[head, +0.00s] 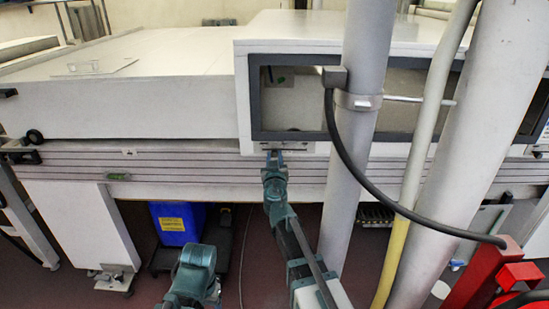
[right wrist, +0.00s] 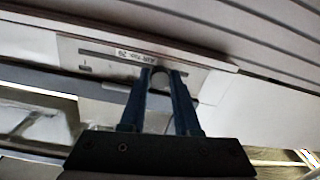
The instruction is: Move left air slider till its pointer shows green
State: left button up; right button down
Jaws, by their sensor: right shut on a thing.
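A pale slider panel (head: 300,147) sits on the tunnel's front just below the dark-framed window. In the right wrist view the panel (right wrist: 92,57) has a dark slot and a small label (right wrist: 132,57) that seems to begin with "AIR"; the rest is blurred. My right gripper (head: 274,154) reaches up to the panel's left part. In the right wrist view its two fingers (right wrist: 161,76) are shut on the slider's knob (right wrist: 160,78), mostly hidden between them. I cannot make out a pointer or any green mark. A teal part of my left arm (head: 194,272) shows low; its jaws are unclear.
A thick grey post (head: 358,120) with a black cable (head: 352,162) stands close right of my right gripper. A yellow-and-white pipe (head: 402,222) and red equipment (head: 490,275) are farther right. A blue bin (head: 178,222) stands under the tunnel.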

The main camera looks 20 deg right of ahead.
aim_at(284, 150)
dwell(0.8)
jog(key=d, duration=0.1)
jog(key=s+d, duration=0.1)
jog(key=d, duration=0.1)
jog(key=shift+d, duration=0.25)
jog(key=c, duration=0.6)
grip_release()
jog(key=shift+a, duration=0.1)
jog(key=shift+s, duration=0.1)
